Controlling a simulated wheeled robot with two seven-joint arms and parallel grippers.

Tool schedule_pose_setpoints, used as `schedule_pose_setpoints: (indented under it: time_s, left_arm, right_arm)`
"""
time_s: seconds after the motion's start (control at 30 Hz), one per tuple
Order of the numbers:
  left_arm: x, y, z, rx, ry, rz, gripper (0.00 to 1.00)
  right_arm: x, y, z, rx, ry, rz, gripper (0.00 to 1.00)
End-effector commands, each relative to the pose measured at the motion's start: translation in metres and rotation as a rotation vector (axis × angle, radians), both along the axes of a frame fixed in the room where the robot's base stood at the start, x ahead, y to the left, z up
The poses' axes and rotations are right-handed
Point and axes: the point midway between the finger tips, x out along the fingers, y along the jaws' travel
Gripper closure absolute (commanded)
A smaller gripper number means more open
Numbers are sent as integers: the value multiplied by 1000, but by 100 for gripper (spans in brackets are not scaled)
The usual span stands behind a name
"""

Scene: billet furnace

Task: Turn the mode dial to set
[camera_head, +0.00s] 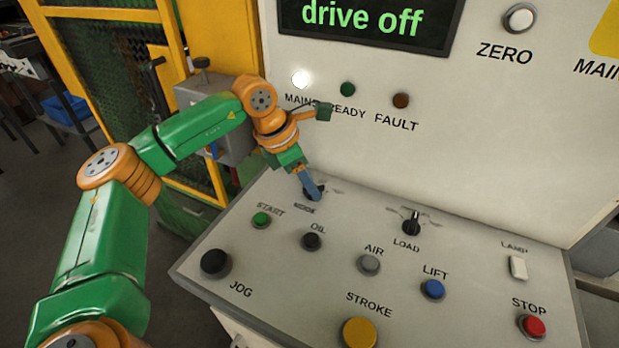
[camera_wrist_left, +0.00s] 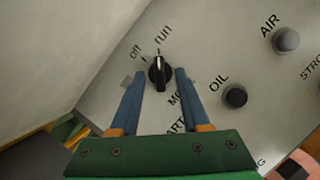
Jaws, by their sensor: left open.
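The mode dial (camera_wrist_left: 159,73) is a black knob on the sloping grey panel, with "off" and "run" printed on its far side. Its white pointer line appears to point at the mark by "run". No "set" label is readable; the left finger covers part of the panel there. My left gripper (camera_wrist_left: 160,74) is open, its two blue fingers on either side of the dial, with gaps visible. In the head view, my left gripper (camera_head: 312,190) reaches down over the mode dial (camera_head: 318,196) and hides most of it. My right gripper is out of view.
Near the dial are the green start button (camera_head: 261,220), black oil button (camera_head: 312,241) and black load dial (camera_head: 411,222). The upright wall behind carries lamps and a screen (camera_head: 370,22) reading "drive off". A yellow-framed mesh fence (camera_head: 120,75) stands at the left.

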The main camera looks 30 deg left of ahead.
Motion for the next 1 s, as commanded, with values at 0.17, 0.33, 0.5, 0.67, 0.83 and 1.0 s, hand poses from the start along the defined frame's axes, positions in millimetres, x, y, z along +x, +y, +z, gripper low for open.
schedule_pose_setpoints:
  time_s: [0.17,0.33,0.5,0.67,0.83,1.0]
  left_arm:
    - [0,0,-1,-1,-1,0,54]
    - [0,0,0,-1,0,0,97]
    - [0,0,0,-1,0,0,100]
    - [0,-1,-1,-1,0,9,100]
    - [0,-1,-2,0,-1,62,100]
    - [-1,-2,-3,0,-1,174,100]
  right_arm:
    - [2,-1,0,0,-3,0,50]
    - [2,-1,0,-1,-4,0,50]
    - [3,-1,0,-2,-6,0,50]
    - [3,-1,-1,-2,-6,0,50]
    - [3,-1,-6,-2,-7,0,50]
    - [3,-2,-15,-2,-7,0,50]
